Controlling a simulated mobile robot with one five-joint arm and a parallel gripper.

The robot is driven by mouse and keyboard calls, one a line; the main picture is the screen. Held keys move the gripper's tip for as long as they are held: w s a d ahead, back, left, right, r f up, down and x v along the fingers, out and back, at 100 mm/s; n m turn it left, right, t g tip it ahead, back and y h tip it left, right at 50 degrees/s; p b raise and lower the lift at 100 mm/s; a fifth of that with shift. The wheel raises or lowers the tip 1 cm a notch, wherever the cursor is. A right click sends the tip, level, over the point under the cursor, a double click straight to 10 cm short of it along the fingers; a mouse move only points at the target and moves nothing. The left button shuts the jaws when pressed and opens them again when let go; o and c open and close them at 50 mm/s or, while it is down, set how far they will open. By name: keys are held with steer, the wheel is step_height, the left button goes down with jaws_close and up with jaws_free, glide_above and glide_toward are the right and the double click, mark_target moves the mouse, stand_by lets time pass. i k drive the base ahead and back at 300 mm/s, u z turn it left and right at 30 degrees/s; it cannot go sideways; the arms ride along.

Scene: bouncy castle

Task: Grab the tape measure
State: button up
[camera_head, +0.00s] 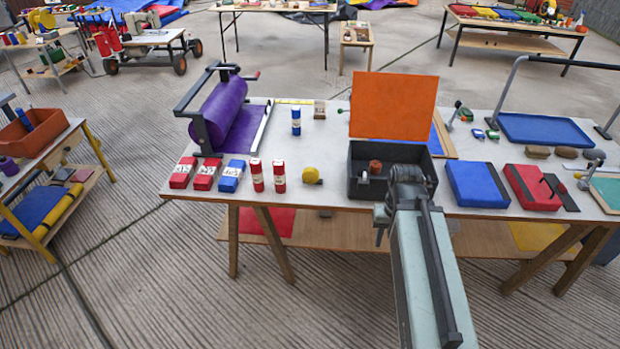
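A small rounded yellow object (311,174), which looks like the tape measure, sits near the front edge of the long work table (335,143). It stands between the red cylinders and the black open box. My arm reaches up from the bottom right, and its far end, where my gripper (408,181) is, overlaps the front of the box in the picture. That end is to the right of the yellow object and apart from it. The fingers cannot be made out, so whether they are open or shut does not show.
The black box (361,188) has an orange raised lid (393,105). Red cylinders (278,177) stand close left of the yellow object. A purple roll (221,107) in a frame is farther left. A blue block (477,184) lies right of my arm. The table strip behind the yellow object is clear.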

mark_target(310, 176)
steer(key=u, duration=5)
steer(key=k, duration=1.65)
steer(key=z, duration=0.25)
